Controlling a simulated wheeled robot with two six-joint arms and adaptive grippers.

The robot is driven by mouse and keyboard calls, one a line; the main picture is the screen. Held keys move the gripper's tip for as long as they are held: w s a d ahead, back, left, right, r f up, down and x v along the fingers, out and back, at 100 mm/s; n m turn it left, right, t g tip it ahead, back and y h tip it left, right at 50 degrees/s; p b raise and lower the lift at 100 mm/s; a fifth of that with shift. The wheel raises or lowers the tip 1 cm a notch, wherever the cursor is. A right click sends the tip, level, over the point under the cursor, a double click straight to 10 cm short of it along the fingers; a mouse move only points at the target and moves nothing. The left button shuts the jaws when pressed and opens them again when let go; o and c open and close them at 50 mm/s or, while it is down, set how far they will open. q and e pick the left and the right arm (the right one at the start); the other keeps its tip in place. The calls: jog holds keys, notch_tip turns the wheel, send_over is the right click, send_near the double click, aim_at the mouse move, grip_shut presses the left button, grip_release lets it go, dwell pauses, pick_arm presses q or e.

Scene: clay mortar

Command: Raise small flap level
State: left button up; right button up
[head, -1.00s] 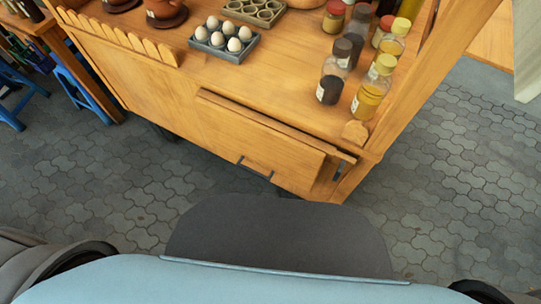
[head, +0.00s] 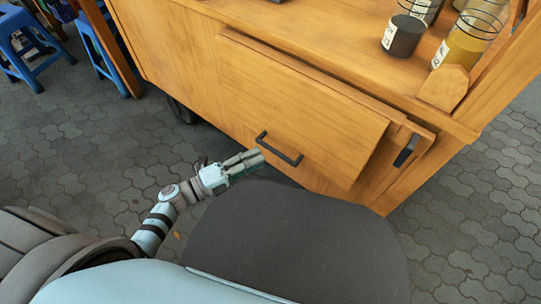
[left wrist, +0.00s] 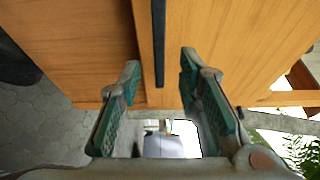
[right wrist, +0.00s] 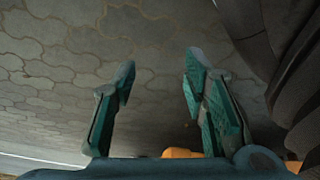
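The small wooden flap (head: 290,105) hangs down at a slant on the front of the wooden cart, with a black bar handle (head: 279,150) near its lower edge. My left gripper (head: 252,158) is just left of the handle in the head view. In the left wrist view the left gripper (left wrist: 158,80) is open, its green-padded fingers apart on either side of the dark handle (left wrist: 159,45), which lies ahead between them. It does not hold the handle. In the right wrist view my right gripper (right wrist: 155,85) is open and empty over the paving.
Jars (head: 403,33) stand on the cart top (head: 330,45) above the flap. A black-ended bracket (head: 407,150) is at the flap's right side. Blue stools (head: 30,45) stand at far left. Paved floor (head: 80,150) is clear left of the cart.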

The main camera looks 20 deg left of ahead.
aim_at(274, 153)
pick_arm(q)
jog(key=x, duration=0.5)
jog(key=shift+w+d+b, duration=0.2)
jog(key=shift+b, duration=0.15)
grip_shut()
